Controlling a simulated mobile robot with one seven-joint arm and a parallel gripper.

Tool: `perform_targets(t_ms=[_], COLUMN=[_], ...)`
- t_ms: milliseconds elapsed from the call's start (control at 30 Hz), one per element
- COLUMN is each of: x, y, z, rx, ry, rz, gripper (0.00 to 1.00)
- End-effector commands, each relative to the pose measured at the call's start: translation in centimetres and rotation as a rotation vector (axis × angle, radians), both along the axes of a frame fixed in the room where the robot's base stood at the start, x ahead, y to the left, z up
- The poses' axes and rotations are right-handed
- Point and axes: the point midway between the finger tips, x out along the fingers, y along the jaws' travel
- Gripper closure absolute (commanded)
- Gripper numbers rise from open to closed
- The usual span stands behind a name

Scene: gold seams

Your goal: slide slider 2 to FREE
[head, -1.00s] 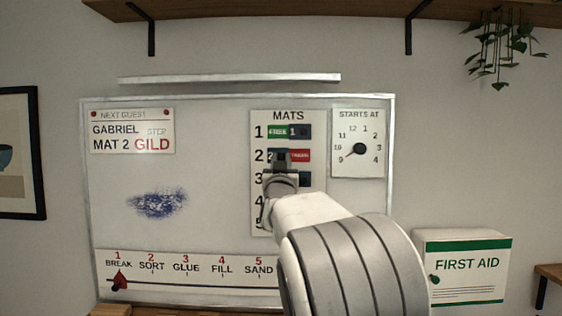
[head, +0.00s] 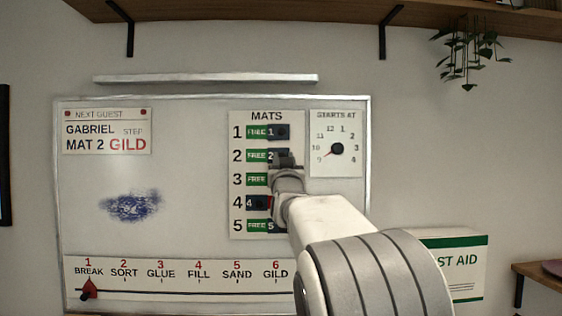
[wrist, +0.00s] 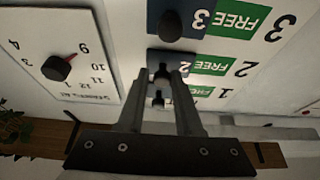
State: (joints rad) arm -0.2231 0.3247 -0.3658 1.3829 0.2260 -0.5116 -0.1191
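Slider 2 (head: 272,155) is a dark blue tile at the right end of its row on the mats panel. A green FREE label (head: 255,156) shows to its left. My gripper (head: 284,160) is at this slider and covers part of it. In the wrist view slider 2 (wrist: 186,64) lies at the fingertips. My gripper (wrist: 163,76) has its fingers on both sides of the slider's dark knob and appears shut on it. The green FREE label (wrist: 210,65) of row 2 shows beside the tile.
Slider 1 (head: 279,132) is just above, with FREE showing. Slider 3 (wrist: 180,17) is close by in the wrist view. The STARTS AT dial (head: 336,150) is to the right.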

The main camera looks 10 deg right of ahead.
Motion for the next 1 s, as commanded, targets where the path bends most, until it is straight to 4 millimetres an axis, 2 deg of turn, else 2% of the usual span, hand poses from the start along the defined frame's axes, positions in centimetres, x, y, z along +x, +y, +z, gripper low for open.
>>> perform_targets(t_ms=[33,100,533,667,1000], x=[0.0,0.0,-0.6,-2.1,-7.8], y=[-0.2,-0.2,0.2,0.5,1.6], z=[0.0,0.0,-0.4,-1.1,-3.5], rx=[0.000,0.000,0.001,0.003,0.003], ry=[0.000,0.000,0.001,-0.002,-0.002], rz=[-0.003,-0.003,0.001,0.001,0.002], gripper=[0.57,0.44,0.44,0.44,0.44])
